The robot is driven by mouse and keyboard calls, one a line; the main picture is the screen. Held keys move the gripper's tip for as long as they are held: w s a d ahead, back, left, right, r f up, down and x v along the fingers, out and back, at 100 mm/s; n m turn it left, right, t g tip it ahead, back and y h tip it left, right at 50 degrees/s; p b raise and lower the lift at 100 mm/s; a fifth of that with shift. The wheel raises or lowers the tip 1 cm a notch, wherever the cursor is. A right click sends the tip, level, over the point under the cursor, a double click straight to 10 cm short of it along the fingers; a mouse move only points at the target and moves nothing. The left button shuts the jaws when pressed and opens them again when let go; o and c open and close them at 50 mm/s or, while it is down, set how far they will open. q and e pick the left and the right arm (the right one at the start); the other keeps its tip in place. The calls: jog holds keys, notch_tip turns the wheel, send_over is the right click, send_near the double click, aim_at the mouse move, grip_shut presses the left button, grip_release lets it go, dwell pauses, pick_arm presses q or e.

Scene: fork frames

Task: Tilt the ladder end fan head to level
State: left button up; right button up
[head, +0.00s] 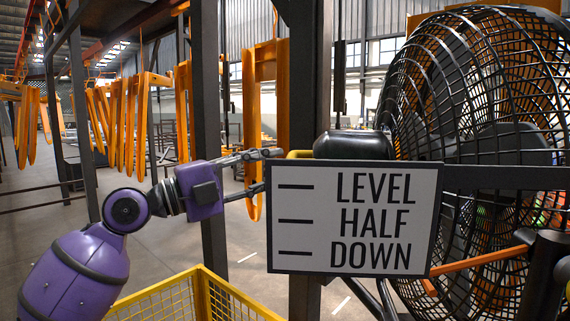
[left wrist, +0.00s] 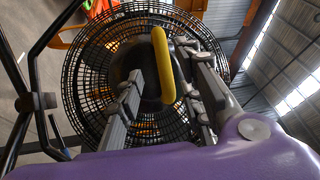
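The fan head (head: 480,95) is a large round black wire cage at the right of the head view, with a dark motor housing (head: 353,145) at its back. A yellow handle (head: 299,154) shows just above a white sign (head: 352,262) marked LEVEL, HALF and DOWN. No pointer against the marks is visible. My left gripper (head: 263,171) is open at the sign's left edge; the sign may hide part of its lower finger. In the left wrist view, the yellow handle (left wrist: 163,65) stands between the spread fingers, with the fan cage (left wrist: 85,85) behind.
A dark upright post (head: 305,70) stands behind the sign. A yellow mesh-sided frame (head: 195,295) is low in front, below my left arm. An orange bar (head: 480,260) crosses the fan's lower part. Orange hanging frames (head: 125,120) are farther back at left.

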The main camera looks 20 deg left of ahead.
pick_arm(q)
jog(key=v, duration=0.6)
jog(key=shift+s, duration=0.15)
